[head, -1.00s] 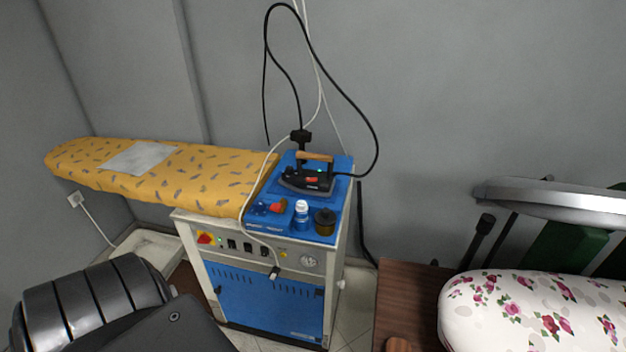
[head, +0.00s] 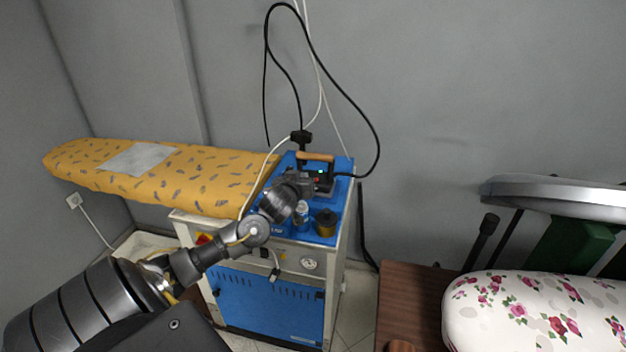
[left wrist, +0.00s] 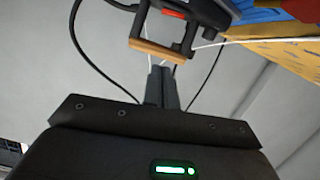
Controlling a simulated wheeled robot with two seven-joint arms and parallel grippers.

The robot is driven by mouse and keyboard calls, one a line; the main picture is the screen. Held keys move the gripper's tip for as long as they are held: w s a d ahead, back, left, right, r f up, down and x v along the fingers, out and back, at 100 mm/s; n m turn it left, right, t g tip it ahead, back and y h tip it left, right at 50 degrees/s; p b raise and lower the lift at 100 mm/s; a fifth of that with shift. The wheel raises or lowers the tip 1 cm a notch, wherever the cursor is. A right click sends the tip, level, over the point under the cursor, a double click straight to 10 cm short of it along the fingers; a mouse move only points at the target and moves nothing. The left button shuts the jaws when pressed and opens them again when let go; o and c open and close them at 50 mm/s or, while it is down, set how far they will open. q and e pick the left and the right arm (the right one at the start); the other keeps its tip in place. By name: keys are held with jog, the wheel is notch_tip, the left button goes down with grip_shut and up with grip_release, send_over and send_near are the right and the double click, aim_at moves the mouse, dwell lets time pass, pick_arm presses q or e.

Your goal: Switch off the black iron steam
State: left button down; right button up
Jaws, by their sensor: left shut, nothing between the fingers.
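The black iron (head: 326,177) with its wooden handle (head: 315,156) stands on the blue top of the steam station (head: 343,205). A small green light shows on it. My left gripper (head: 308,186) is shut and empty, right at the front of the iron, and hides its left part. I cannot tell whether it touches the iron. In the left wrist view the shut fingers (left wrist: 162,70) point towards the iron's wooden handle (left wrist: 160,50). A red part (left wrist: 173,14) of the iron shows beyond the handle. My right gripper is out of view.
A small white-capped bottle (head: 302,212) and a dark pot (head: 325,222) stand close below my left wrist. The iron's black cable (head: 368,110) loops up above. A yellow ironing board (head: 215,180) lies left, a floral board (head: 540,310) right.

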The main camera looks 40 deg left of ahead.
pick_arm(q)
jog(key=shift+r, duration=0.1)
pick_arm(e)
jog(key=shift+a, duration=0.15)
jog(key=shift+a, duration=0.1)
pick_arm(q)
jog(key=shift+w+a, duration=0.15)
jog(key=shift+w, duration=0.15)
jog(key=shift+w+a+f+p, duration=0.6)
jog(key=shift+w+f, duration=0.5)
jog(key=shift+w, duration=0.3)
jog(key=shift+w+a+f+p, duration=0.55)
jog(key=shift+w+f, duration=0.55)
jog(key=shift+w, duration=0.3)
jog(key=shift+w+a+f+p, duration=0.5)
jog(key=shift+w+a+f, duration=0.15)
jog(key=shift+w+f, duration=0.6)
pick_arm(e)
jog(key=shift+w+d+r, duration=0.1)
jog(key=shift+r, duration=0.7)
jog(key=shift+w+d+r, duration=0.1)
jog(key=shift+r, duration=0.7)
pick_arm(q)
jog(key=shift+w+r, duration=0.15)
jog(key=shift+r, duration=0.05)
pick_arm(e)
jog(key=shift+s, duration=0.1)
